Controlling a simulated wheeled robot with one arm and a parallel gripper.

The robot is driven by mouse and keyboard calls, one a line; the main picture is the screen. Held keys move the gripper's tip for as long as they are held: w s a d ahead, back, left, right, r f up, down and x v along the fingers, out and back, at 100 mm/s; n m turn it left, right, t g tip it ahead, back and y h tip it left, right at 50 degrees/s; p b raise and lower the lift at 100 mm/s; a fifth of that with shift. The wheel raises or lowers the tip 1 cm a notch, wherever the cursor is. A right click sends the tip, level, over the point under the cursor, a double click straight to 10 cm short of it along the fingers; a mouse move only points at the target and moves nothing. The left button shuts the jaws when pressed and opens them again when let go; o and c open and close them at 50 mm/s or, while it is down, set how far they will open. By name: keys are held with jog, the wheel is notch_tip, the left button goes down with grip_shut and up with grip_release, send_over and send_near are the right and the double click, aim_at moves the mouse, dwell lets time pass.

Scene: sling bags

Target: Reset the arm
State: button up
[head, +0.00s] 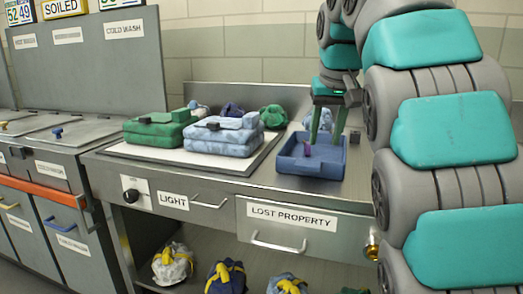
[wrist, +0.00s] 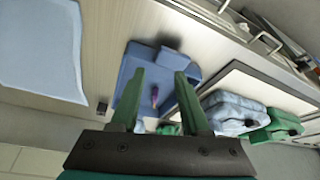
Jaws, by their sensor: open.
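My gripper (head: 325,141) is over the blue tray (head: 318,170) at the right of the steel counter. Its two green fingers are spread apart with nothing between them; they also show in the wrist view (wrist: 159,76). A small purple item (head: 307,151) is in the tray, and it shows between the fingers in the wrist view (wrist: 155,97). I cannot tell how high the fingertips are above the tray floor. My grey and teal arm fills the right of the head view and hides what is behind it.
A green bag (head: 159,127) and a light blue patterned bag (head: 222,136) sit on a white panel left of the tray. Several small bundles lie behind them. The lost property drawer (head: 291,219) is below the tray. Several bags, including a yellow-strapped one (head: 172,264), lie on the lower shelf.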

jog(key=s+d+f+g, duration=0.1)
jog(key=s+f+g, duration=0.5)
jog(key=s+f, duration=2.7)
jog(key=shift+s+d+f, duration=0.4)
jog(key=shift+s, duration=0.25)
